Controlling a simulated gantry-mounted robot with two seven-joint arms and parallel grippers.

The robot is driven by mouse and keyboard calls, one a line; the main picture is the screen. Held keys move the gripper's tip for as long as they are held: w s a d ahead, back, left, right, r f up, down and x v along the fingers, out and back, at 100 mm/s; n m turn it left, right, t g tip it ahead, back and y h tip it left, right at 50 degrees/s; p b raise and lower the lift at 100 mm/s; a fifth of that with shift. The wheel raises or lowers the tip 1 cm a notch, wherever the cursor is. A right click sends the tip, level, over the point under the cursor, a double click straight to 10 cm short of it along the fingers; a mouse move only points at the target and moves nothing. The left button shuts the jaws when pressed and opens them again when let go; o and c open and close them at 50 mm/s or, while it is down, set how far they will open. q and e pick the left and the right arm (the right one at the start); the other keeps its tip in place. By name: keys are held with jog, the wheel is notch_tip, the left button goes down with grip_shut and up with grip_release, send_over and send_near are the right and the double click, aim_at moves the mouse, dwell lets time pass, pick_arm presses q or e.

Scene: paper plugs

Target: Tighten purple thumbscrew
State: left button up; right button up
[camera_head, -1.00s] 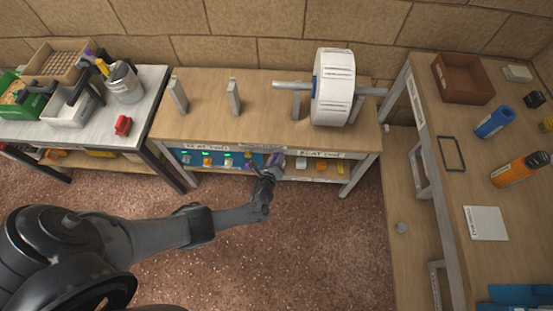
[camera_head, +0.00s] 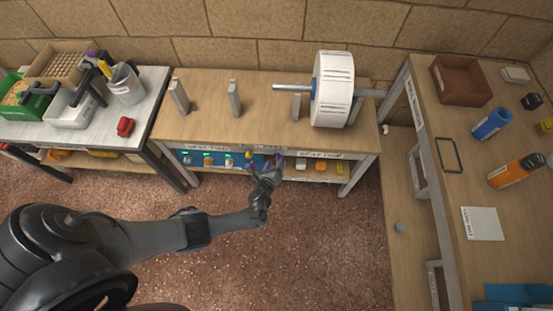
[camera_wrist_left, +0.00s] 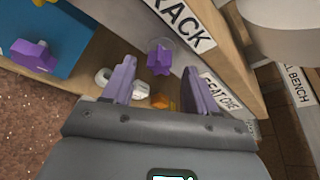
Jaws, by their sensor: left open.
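In the left wrist view a purple thumbscrew (camera_wrist_left: 160,58) with a winged head sits on the front edge of the rack, left of the "RACK" label. My left gripper (camera_wrist_left: 160,88) is open, with its two purplish fingers on either side of the line toward the thumbscrew. The thumbscrew shows between and beyond the fingertips, and I see no contact. In the head view my left gripper (camera_head: 272,165) is at the front of the middle bench's lower shelf, where the thumbscrew is too small to tell from the fingers. My right gripper is not in view.
Another purple piece (camera_wrist_left: 35,55) is on a blue panel at left in the wrist view. White and orange items sit on the lower shelf. The middle bench (camera_head: 200,120) carries upright posts and a large white roll (camera_head: 333,90). A side bench stands right; the front floor is clear.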

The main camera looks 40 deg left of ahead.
pick_arm(q)
jog(key=p+v, duration=0.3)
jog(key=v, duration=0.5)
jog(key=shift+s+p, duration=0.2)
jog(key=shift+p, duration=0.15)
jog(key=shift+d, duration=0.1)
